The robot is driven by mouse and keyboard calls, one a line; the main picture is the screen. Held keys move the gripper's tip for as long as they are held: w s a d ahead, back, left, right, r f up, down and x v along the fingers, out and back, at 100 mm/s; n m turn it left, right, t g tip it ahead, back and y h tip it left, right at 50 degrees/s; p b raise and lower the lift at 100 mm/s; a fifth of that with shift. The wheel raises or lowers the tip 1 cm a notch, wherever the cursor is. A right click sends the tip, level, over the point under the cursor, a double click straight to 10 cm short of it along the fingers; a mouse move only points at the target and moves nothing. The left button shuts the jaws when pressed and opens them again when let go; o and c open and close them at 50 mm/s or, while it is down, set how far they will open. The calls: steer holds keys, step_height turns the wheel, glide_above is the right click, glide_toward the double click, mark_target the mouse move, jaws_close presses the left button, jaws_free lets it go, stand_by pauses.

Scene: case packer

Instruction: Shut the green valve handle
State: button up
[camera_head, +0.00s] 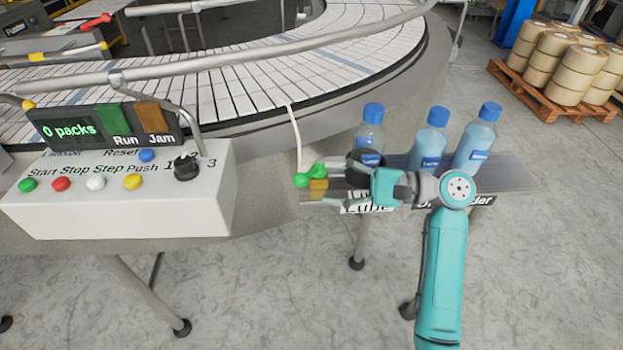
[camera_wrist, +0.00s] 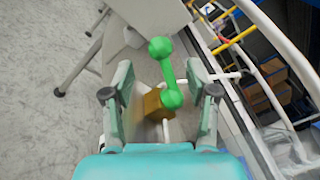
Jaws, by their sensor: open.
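The green valve handle (camera_head: 311,175) is a short bar with round ends, beside a small orange-brown block at the left end of a narrow shelf. In the wrist view the green handle (camera_wrist: 166,72) runs from upper left to lower right, with a ball at each end. My gripper (camera_wrist: 160,92) is open, its two fingers on either side of the handle's lower part. I cannot tell whether either finger touches it. In the head view my gripper (camera_head: 335,174) reaches the handle from the right and its fingertips are partly hard to make out.
Several blue-capped bottles (camera_head: 432,138) stand on the shelf (camera_head: 517,172) behind my arm. A white control box (camera_head: 120,205) with buttons and a knob is to the left. The curved conveyor (camera_head: 250,85) and its rail lie behind. A thin white pipe (camera_head: 296,135) rises near the handle.

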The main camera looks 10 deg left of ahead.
steer(key=shift+w+d, duration=0.15)
steer(key=shift+d, duration=1.2)
steer(key=shift+w+d, duration=0.15)
steer(key=shift+d, duration=1.2)
